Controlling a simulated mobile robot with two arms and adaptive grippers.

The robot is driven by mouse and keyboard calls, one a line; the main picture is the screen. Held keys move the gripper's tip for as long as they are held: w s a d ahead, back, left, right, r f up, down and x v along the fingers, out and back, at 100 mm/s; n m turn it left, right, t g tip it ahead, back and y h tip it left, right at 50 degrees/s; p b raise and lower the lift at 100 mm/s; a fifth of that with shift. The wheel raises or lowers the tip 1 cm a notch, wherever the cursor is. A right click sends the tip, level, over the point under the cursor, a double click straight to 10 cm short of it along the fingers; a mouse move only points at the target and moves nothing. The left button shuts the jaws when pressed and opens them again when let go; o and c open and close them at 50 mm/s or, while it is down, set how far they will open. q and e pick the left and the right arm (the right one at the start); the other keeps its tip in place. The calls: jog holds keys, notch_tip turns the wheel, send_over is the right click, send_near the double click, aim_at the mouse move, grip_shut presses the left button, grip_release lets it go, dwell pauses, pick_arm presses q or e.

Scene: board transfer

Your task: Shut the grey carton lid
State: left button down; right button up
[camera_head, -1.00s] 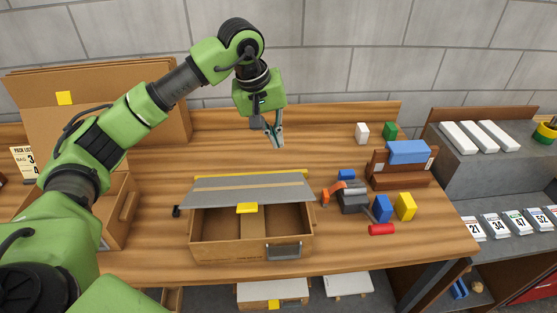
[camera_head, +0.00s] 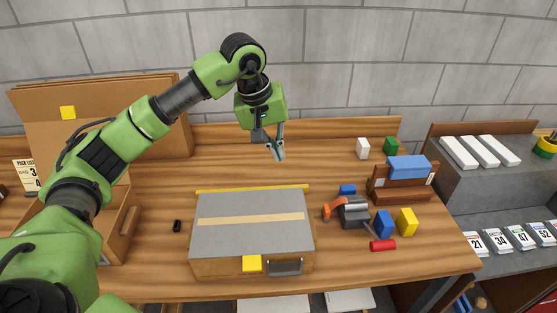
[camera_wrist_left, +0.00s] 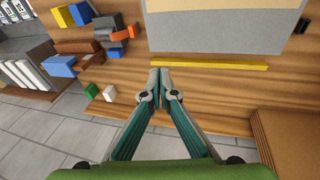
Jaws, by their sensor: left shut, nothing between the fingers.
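The grey carton lid (camera_head: 252,219) lies flat over the cardboard carton (camera_head: 215,268) in the middle of the wooden table, with a tan strip across it. A yellow tab (camera_head: 252,263) hangs at its front edge beside a dark handle, and a yellow strip runs along its back edge. The lid also shows at the top of the left wrist view (camera_wrist_left: 230,30). My left gripper (camera_head: 277,155) is above the table behind the carton, apart from the lid. Its fingertips (camera_wrist_left: 160,92) are together and empty. The carton's inside is hidden. My right gripper is not in view.
Right of the carton lie a grey and orange tool (camera_head: 354,211), a red-handled tool (camera_head: 383,245), and blue and yellow blocks (camera_head: 407,222). A small black object (camera_head: 177,226) lies to the left. An open cardboard box (camera_head: 117,225) stands at the left.

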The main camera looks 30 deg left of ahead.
pick_arm(q)
notch_tip(320, 180, up, 4)
jog(key=shift+r+p, duration=0.1)
jog(key=shift+p, duration=1.05)
